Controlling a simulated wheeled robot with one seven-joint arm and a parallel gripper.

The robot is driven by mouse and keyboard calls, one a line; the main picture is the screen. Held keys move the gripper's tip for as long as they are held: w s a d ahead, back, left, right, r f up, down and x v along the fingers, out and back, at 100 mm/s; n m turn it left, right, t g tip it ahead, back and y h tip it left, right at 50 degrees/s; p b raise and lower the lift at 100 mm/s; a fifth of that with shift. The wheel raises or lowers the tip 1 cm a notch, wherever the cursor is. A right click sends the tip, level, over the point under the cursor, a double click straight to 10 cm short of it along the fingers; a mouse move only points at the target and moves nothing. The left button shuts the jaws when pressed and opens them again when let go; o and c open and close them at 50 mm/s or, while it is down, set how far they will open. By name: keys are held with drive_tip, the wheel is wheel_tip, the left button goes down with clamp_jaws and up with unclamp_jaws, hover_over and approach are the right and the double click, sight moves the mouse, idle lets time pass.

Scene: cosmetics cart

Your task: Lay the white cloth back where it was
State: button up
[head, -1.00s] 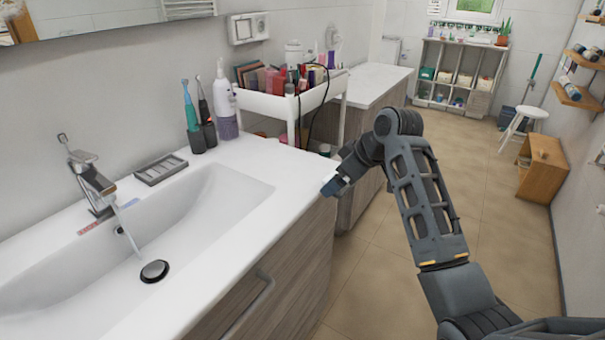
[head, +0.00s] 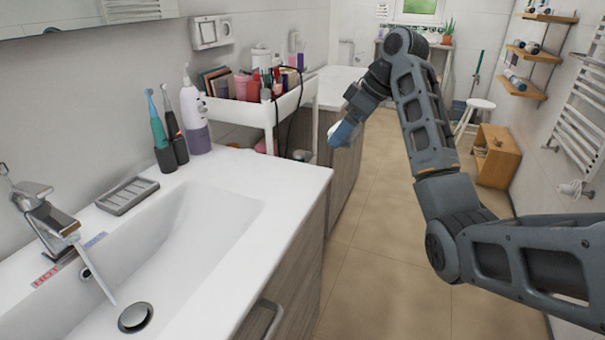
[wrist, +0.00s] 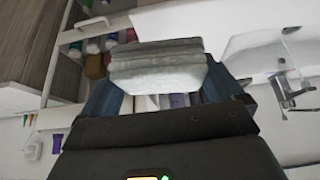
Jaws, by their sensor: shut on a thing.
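My gripper (head: 345,133) is shut on the white cloth, which shows as a thick, folded, greyish-white pad (wrist: 158,68) between the fingers in the wrist view. In the head view only a small pale part of the cloth (head: 335,130) shows at the fingertips. The gripper is in the air to the right of the white cosmetics cart (head: 238,115), in front of the far cabinet. The cart's top tray holds cosmetics, and lower levels are partly hidden by the counter.
The sink counter (head: 290,177) is on the left, with a running tap (head: 45,215), a soap dish (head: 127,197), toothbrushes (head: 160,135) and a white-purple bottle (head: 195,120). A stool (head: 478,106) and wooden box (head: 494,158) stand at right. The tiled floor between is clear.

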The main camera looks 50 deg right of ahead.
hover_over(290, 182)
drive_tip(key=s, duration=0.2)
drive_tip(key=f, duration=0.7)
drive_tip(key=shift+w+d+p, duration=0.2)
drive_tip(key=shift+w+p, duration=0.05)
drive_tip(key=shift+p, duration=0.1)
wheel_tip(290, 182, down, 2)
drive_tip(key=shift+d+f+p, duration=0.1)
drive_tip(key=shift+f+p, duration=0.05)
drive_tip(key=shift+p, duration=0.35)
drive_tip(key=shift+f, duration=0.65)
drive_tip(key=shift+f, duration=0.15)
drive_tip(key=o, duration=1)
drive_tip(key=shift+f+b, duration=0.15)
drive_tip(key=shift+b, duration=0.2)
drive_tip(key=v, duration=0.8)
drive_tip(key=shift+w+d+b, duration=0.1)
drive_tip(key=shift+b, duration=0.3)
